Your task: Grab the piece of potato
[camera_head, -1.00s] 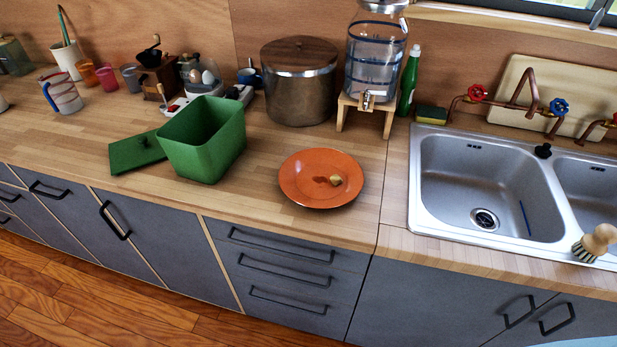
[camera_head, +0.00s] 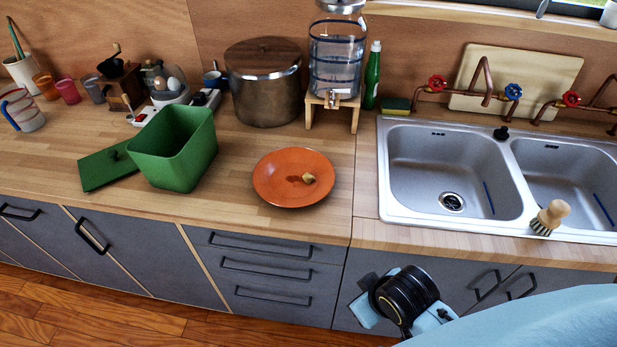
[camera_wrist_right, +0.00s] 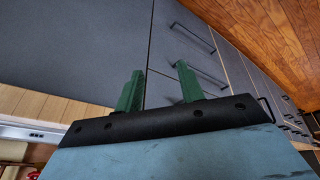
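A small yellowish-brown piece of potato (camera_head: 309,178) lies on an orange plate (camera_head: 280,196), right of the plate's centre and beside a dark reddish patch. The plate rests on the wooden counter, left of the sink. My right gripper (camera_wrist_right: 160,78) shows in the right wrist view with its two green fingers apart and nothing between them. It is in front of the grey cabinet fronts, away from the potato. In the head view part of my right arm is at the lower right, below the counter's front edge; its fingers cannot be made out there. My left gripper is not in view.
A green open box (camera_head: 176,160) and its lid (camera_head: 107,169) stand left of the plate. A metal pot (camera_head: 264,88) and a water dispenser (camera_head: 336,62) stand behind it. The sink (camera_head: 440,175) and a brush (camera_head: 550,217) are to the right. The counter around the plate is mostly clear.

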